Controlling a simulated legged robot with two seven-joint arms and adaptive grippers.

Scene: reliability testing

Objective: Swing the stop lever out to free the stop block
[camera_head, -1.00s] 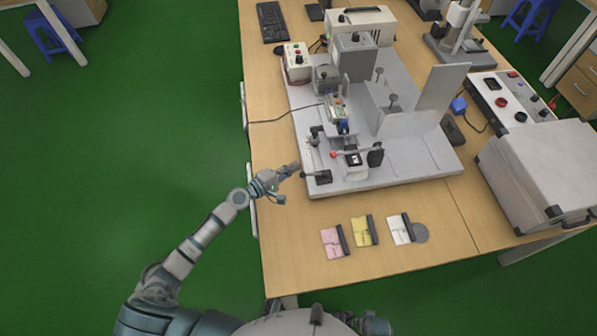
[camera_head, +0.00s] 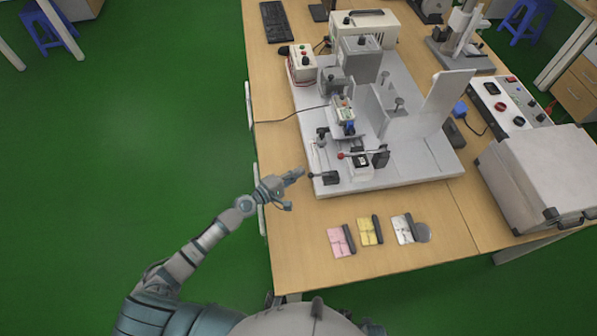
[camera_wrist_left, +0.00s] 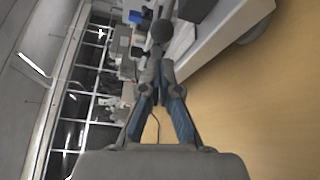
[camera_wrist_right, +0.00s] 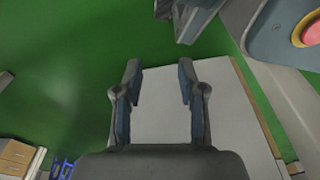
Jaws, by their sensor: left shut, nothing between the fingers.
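A short black-ended lever (camera_head: 315,176) lies at the front left corner of the grey fixture plate (camera_head: 410,182), beside a small black block (camera_head: 331,178). A second lever with a red knob (camera_head: 341,156) runs to another black block (camera_head: 381,157). I cannot tell for sure which are the stop lever and stop block. My left gripper (camera_head: 299,173) is shut and empty, just left of the black lever's end. In the left wrist view a round dark knob (camera_wrist_left: 162,31) sits beyond the closed fingertips (camera_wrist_left: 161,88). My right gripper (camera_wrist_right: 158,82) is open and empty.
Pink (camera_head: 341,240), yellow (camera_head: 369,231) and white (camera_head: 402,228) pads lie on the table's front. A large grey case (camera_head: 540,170) and a control panel (camera_head: 505,105) stand at the right. Upright plates and a clamp unit rise from the fixture. Table left of the fixture is mostly clear.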

